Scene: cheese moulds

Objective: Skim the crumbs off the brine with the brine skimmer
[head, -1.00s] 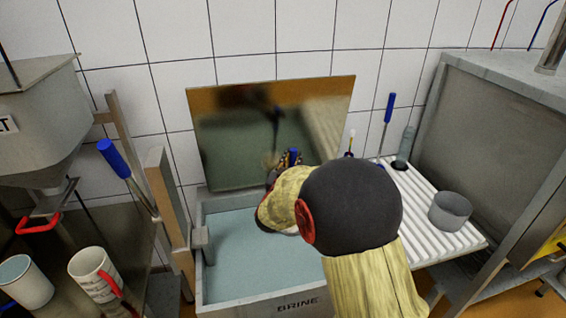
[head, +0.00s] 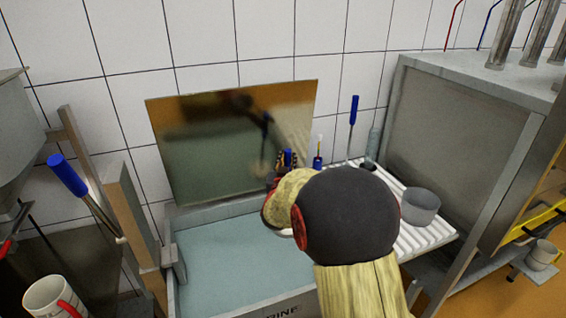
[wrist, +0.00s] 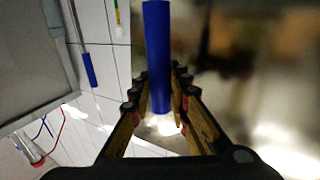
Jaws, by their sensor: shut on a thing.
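My gripper (head: 286,168) is shut on a blue handle (wrist: 158,60), apparently that of the brine skimmer. In the wrist view the handle stands between both fingers. In the head view only a short blue piece (head: 288,157) shows above the fingers, and my arm hides the tool's lower end. The brine tub (head: 168,245) lies below and left of my gripper, with pale blue-green brine (head: 225,258) in it. My arm covers the tub's right part. I cannot make out any crumbs on the visible brine.
A raised reflective panel (head: 215,145) stands behind the tub. Right of it, a white ribbed drainboard (head: 425,232) holds a grey cup (head: 420,205) and an upright blue-handled tool (head: 354,110). Another blue-handled tool (head: 68,175) leans at the left, near a wooden post (head: 130,210).

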